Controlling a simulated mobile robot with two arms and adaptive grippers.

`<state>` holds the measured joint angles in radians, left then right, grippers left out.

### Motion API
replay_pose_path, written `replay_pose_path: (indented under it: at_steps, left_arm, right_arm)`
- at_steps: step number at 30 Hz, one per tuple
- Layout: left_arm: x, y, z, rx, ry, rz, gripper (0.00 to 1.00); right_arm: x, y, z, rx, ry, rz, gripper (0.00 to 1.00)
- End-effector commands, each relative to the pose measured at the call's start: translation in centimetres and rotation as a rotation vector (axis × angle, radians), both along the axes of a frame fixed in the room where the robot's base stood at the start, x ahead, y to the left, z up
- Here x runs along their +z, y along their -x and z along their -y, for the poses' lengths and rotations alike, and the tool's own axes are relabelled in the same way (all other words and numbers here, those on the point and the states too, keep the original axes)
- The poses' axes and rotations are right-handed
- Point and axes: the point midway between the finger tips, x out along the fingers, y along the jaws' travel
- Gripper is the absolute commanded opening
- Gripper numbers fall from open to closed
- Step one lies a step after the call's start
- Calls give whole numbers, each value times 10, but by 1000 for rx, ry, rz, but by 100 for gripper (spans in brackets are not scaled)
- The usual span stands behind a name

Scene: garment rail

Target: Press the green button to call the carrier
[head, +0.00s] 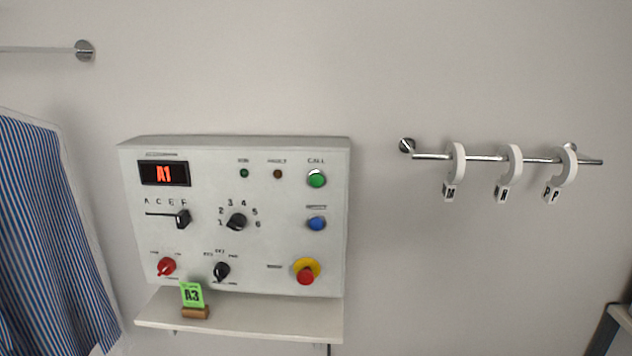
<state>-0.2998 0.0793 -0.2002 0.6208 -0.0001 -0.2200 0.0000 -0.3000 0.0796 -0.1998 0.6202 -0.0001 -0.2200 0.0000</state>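The green button (316,179) sits at the upper right of the grey control panel (280,207) on the wall, under the label "CALL". The panel's red display (164,173) appears to read "A1". The small lamps marked near the top, one green (244,173) and one brownish (277,174), look dim. Neither of my grippers shows in the head view, and nothing touches the button.
A blue button (316,223) and a red emergency knob (305,275) on yellow lie below. A shelf (250,318) under the panel holds a green "A3" tag (191,294). A rail (485,158) with white rings is right; a striped garment (45,230) hangs left.

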Motion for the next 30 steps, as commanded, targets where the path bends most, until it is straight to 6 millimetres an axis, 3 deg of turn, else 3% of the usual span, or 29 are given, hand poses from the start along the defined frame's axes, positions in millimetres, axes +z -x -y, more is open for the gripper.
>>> replay_pose_path:
  at_steps: [1, 7, 30]
  left_arm:
    - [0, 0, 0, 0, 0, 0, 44]
    - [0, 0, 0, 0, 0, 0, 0]
    - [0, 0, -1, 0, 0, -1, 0]
  right_arm:
    - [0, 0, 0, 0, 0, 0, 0]
    - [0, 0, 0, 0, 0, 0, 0]
    - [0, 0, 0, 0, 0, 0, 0]
